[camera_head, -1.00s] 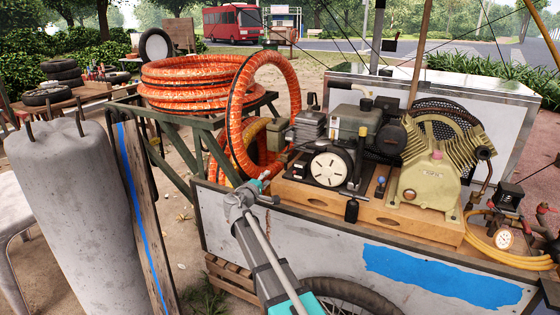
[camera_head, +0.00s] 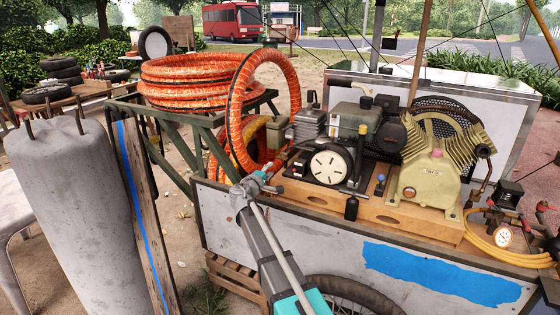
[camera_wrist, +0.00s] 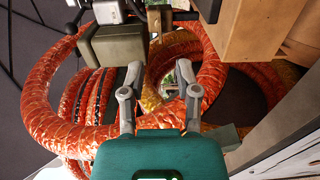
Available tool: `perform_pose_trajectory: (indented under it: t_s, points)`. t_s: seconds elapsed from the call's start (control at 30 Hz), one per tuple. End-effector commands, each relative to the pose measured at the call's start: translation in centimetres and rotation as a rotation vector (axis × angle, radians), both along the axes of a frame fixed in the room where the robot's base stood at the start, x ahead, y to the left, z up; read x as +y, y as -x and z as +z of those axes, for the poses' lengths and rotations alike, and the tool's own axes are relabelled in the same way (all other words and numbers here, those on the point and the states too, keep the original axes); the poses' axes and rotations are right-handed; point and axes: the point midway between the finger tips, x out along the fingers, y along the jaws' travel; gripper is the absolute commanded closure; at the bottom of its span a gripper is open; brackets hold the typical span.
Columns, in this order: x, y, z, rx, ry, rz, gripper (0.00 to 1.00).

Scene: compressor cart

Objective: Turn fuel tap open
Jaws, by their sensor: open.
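A small engine with a white round starter cover (camera_head: 331,167) and a dark grey-green tank (camera_head: 357,118) stands on the cart's wooden base. I cannot make out the fuel tap for certain in either view. My gripper (camera_head: 270,184) is at the left end of this base, left of the starter cover and in front of the orange hose. In the wrist view its two grey fingers (camera_wrist: 160,88) are spread apart with nothing held between them. A grey-green box (camera_wrist: 117,46) is beyond the left finger, and orange hose shows behind both fingers.
Orange hose coils (camera_head: 190,85) lie on a green stand at the left, and one loop hangs near my gripper. A beige compressor (camera_head: 430,180) is right of the engine. The cart's side panel (camera_head: 330,240) is below. A grey cylinder (camera_head: 75,215) stands at the front left.

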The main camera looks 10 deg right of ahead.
Motion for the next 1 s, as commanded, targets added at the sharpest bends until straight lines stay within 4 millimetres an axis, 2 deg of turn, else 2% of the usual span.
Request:
perform_pose_trajectory:
  t_s: [0.1, 0.5, 0.73, 1.0]
  points:
    - [-1.1, -1.8, 0.0, 0.000, 0.000, -0.001, 0.59]
    - [-4.6, -6.5, 0.0, 0.000, 0.000, -0.001, 0.59]
    - [-5.6, -7.8, 0.0, 0.000, 0.000, -0.001, 0.59]
    - [-5.9, -8.0, 0.0, 0.000, 0.000, 0.000, 0.59]
